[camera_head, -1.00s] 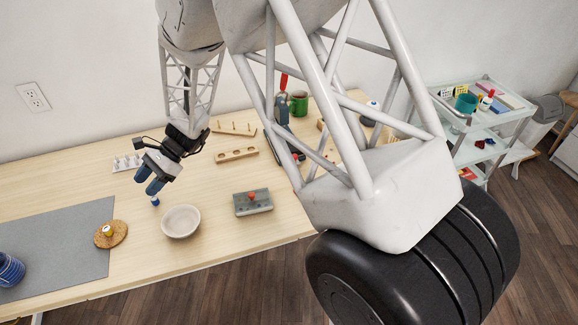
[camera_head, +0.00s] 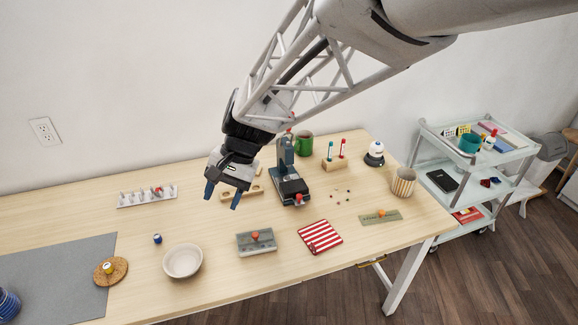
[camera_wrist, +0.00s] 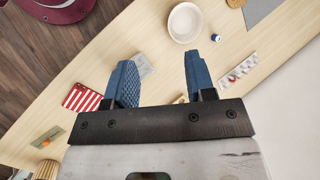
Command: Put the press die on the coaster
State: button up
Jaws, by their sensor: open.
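A round cork coaster (camera_head: 119,277) lies at the left, overlapping the right edge of the grey mat. A small piece with a yellowish top (camera_head: 108,267) sits on it. A small blue cylinder with a pale top (camera_head: 157,239) stands on bare table between the coaster and the white rack; it also shows in the wrist view (camera_wrist: 216,38). I cannot tell for sure which small piece is the press die. My gripper (camera_head: 222,196) hangs above the table's middle, near the wooden holed block (camera_head: 256,190). Its blue fingers, also in the wrist view (camera_wrist: 157,62), are apart with nothing between them.
A white bowl (camera_head: 183,261) stands right of the coaster. A grey box with an orange knob (camera_head: 255,238), a striped cloth (camera_head: 320,237) and a press (camera_head: 288,180) are further right. A white rack (camera_head: 147,195) is behind.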

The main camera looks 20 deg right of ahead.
jog(key=s+d+r+n+t+h, duration=0.2)
jog(key=s+d, duration=0.5)
jog(key=s, duration=0.1)
jog(key=s+d+r+n+t+h, duration=0.2)
jog(key=s+d+r+h, duration=0.1)
jog(key=s+d, duration=0.5)
jog(key=shift+s+d+r, duration=0.15)
jog(key=shift+d+r, duration=0.05)
jog(key=shift+r, duration=0.15)
